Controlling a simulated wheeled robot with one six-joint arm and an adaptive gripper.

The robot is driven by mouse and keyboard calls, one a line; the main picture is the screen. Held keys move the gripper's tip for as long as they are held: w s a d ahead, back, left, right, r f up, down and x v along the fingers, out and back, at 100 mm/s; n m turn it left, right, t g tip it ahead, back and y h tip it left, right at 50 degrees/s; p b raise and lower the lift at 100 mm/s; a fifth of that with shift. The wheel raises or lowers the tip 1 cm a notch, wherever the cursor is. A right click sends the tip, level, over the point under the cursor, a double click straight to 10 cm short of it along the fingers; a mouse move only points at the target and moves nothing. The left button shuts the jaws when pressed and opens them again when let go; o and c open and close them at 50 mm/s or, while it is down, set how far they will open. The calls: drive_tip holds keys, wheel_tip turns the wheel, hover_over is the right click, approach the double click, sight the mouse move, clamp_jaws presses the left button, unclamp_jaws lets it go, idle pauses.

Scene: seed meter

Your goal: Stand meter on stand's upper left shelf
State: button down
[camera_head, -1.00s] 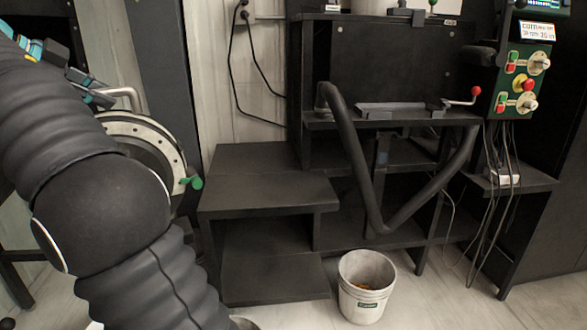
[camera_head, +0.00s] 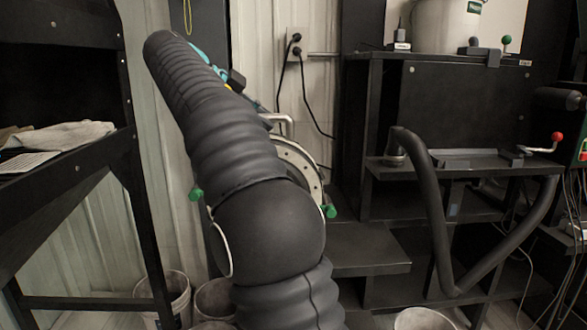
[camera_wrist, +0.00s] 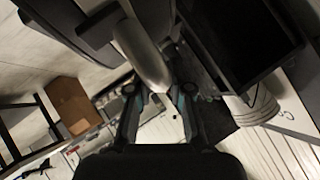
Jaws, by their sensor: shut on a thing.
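The meter (camera_head: 311,168) is a round, pale-rimmed body with small holes along its rim, a metal handle on top and green knobs at its sides. My arm hides much of it in the head view. My gripper (camera_wrist: 158,90) is shut on its metal handle (camera_wrist: 145,58) in the wrist view. The meter hangs beside the left end of the black stand (camera_head: 350,130).
A curved black tube (camera_head: 438,215) runs in front of the stand's right part. A black rack (camera_head: 108,165) with a cloth (camera_head: 65,135) stands at the left. Several buckets (camera_head: 165,290) are on the floor. A wall outlet (camera_head: 297,42) has cords hanging behind.

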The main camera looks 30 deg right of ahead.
drive_tip(key=d+p, duration=0.1)
drive_tip(key=d, duration=1.6)
drive_tip(key=shift+d+f, duration=0.2)
drive_tip(key=shift+f, duration=0.25)
drive_tip(key=c, duration=1.5)
unclamp_jaws()
drive_tip(key=shift+f, duration=0.3)
drive_tip(key=o, duration=0.4)
drive_tip(key=shift+a+r, duration=0.1)
